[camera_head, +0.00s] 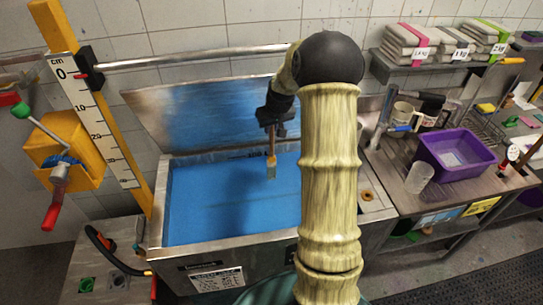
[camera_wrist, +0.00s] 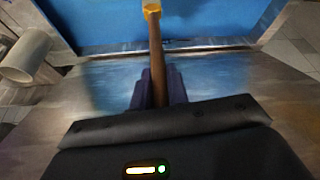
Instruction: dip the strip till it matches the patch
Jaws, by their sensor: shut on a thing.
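My gripper (camera_head: 271,126) hangs over the vat (camera_head: 258,264) in the head view, shut on a wooden handle (camera_wrist: 157,55). Its fingers (camera_wrist: 158,90) pinch the handle in the wrist view. The handle has a yellow-orange end piece (camera_wrist: 151,8), and a small pale grey-blue strip (camera_head: 271,173) hangs below it in the head view. The strip is over the blue liquid (camera_head: 225,205); I cannot tell whether its lower end touches it. The strip is out of sight in the wrist view. I cannot pick out the patch.
The vat's lid (camera_head: 205,112) stands raised behind. A centimetre scale (camera_head: 95,118) stands at the left beside a yellow box (camera_head: 72,148). At right, a counter holds a purple tub (camera_head: 432,152), a clear cup (camera_head: 419,178) and mugs (camera_head: 401,113). Folded cloths (camera_head: 408,42) lie on a shelf above.

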